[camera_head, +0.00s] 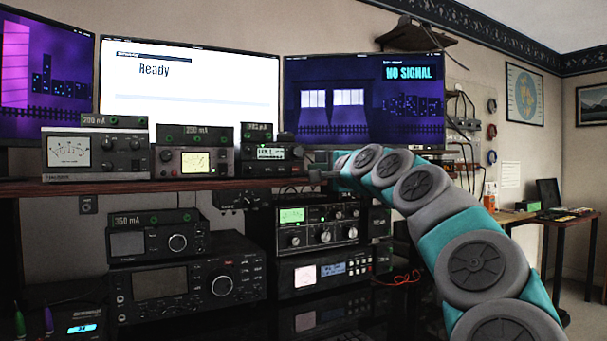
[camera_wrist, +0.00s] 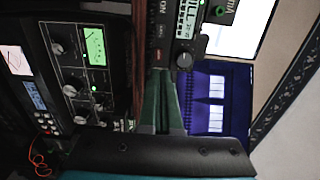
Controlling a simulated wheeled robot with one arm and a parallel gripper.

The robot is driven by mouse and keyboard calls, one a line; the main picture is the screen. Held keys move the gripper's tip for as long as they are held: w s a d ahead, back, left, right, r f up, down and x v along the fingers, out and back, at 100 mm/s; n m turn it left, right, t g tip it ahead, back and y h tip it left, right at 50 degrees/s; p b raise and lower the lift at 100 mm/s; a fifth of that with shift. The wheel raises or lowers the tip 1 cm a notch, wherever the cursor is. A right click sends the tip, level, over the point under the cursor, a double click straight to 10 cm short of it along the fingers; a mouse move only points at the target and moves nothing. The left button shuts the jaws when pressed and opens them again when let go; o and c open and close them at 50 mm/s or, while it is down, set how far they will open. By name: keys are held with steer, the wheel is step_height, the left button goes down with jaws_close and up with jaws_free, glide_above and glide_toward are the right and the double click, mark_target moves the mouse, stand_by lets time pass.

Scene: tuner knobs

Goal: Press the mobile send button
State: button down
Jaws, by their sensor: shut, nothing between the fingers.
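The small mobile radio (camera_head: 256,167) sits at the right end of the upper shelf, with a lit display reading text and a small box on top. It also shows, turned sideways, at the top of the wrist view (camera_wrist: 171,30), with its display, a round knob (camera_wrist: 185,60) and small buttons. I cannot tell which button is send. My gripper (camera_head: 314,174) is shut and empty, just right of the radio. In the wrist view my gripper's fingers (camera_wrist: 162,76) end close to the radio's knob end; I cannot tell whether they touch it.
A green-metered unit (camera_head: 317,235) stands below the shelf, near my gripper. Two more radios (camera_head: 194,162) (camera_head: 95,155) fill the shelf to the left. Monitors (camera_head: 365,100) stand behind. A large transceiver (camera_head: 187,290) is lower left. Free room lies to the right.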

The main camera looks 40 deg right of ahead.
steer(key=v, duration=0.6)
steer(key=shift+b, duration=0.3)
stand_by(0.4)
